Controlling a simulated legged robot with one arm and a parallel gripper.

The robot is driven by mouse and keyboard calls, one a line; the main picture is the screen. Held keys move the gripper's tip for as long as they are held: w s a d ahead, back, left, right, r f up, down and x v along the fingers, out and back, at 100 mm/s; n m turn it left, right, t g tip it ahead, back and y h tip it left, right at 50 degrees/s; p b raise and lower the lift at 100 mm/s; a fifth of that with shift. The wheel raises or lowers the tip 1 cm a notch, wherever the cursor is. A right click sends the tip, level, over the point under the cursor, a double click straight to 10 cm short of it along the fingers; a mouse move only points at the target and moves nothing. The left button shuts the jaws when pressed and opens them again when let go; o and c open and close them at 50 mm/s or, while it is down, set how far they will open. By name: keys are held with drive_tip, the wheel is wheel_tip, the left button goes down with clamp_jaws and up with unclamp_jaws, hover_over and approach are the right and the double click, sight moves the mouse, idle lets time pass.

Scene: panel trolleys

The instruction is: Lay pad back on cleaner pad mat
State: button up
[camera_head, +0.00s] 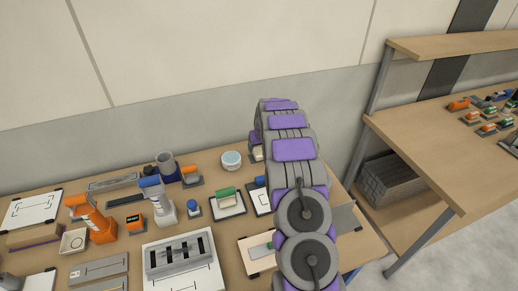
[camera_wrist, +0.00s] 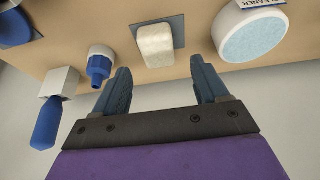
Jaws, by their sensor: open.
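The pad lies just beyond the fingertips, and I see no contact. In the head view part of the pad (camera_head: 257,153) shows at the back of the bench beside my arm. My gripper is hidden behind my arm there.
A round tub labelled CLEANER (camera_wrist: 252,36) stands right of the pad. A blue and white bottle (camera_wrist: 100,63) and a blue-handled tool (camera_wrist: 46,122) are left. The wooden bench (camera_head: 110,180) is crowded with tools, including an orange one (camera_head: 98,222). A second bench (camera_head: 430,150) stands right.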

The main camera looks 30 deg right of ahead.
drive_tip(key=v, duration=0.7)
drive_tip(key=shift+p, duration=0.4)
drive_tip(key=s+a+r+n+g, duration=0.1)
drive_tip(key=s+a+r, duration=0.45)
drive_tip(key=a, duration=0.25)
drive_tip(key=s+a+r+g+y, duration=0.1)
drive_tip(key=s+a+r, duration=0.3)
drive_tip(key=s+a, duration=0.35)
drive_tip(key=s+a+r+n+g, duration=0.1)
drive_tip(key=s+a+r, duration=0.45)
drive_tip(key=a, duration=0.25)
drive_tip(key=s+a+g, duration=0.1)
drive_tip(key=s+a, duration=0.2)
drive_tip(key=s, duration=0.7)
drive_tip(key=s+a+r+g, duration=0.1)
drive_tip(key=s+a, duration=0.2)
drive_tip(key=s, duration=0.7)
drive_tip(key=s+a+g, duration=0.1)
drive_tip(key=s+a, duration=0.2)
drive_tip(key=s, duration=0.7)
drive_tip(key=shift+a+n, duration=0.3)
drive_tip(key=shift+n, duration=0.1)
